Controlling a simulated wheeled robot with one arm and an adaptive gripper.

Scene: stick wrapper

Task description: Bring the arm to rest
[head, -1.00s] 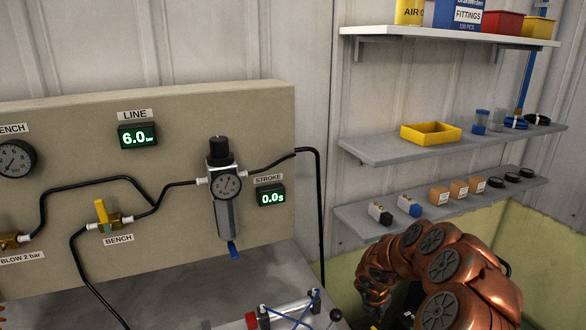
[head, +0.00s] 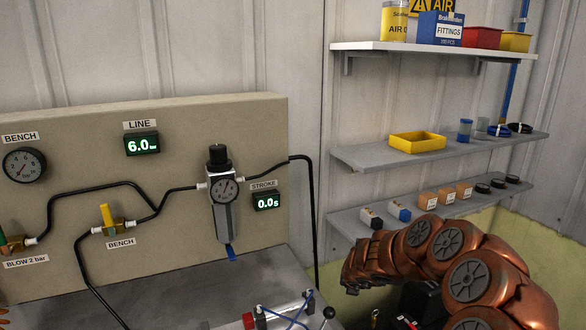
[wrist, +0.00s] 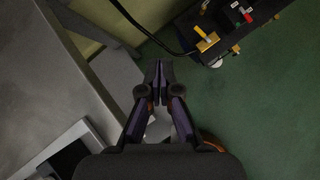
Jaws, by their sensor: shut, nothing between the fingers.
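My gripper (wrist: 159,72) shows in the wrist view, pointing down over the green floor. Its dark fingers meet at the tips and hold nothing. In the head view my copper-coloured arm is bent at the lower right, in front of the lower shelf's right part. The gripper itself is hidden in the head view.
A grey bench edge (wrist: 85,75) lies left of my gripper in the wrist view. A dark unit with a yellow valve (wrist: 207,41) is at upper right. In the head view, shelves (head: 400,152) stand behind my arm, and a gauge panel (head: 90,165) is at left.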

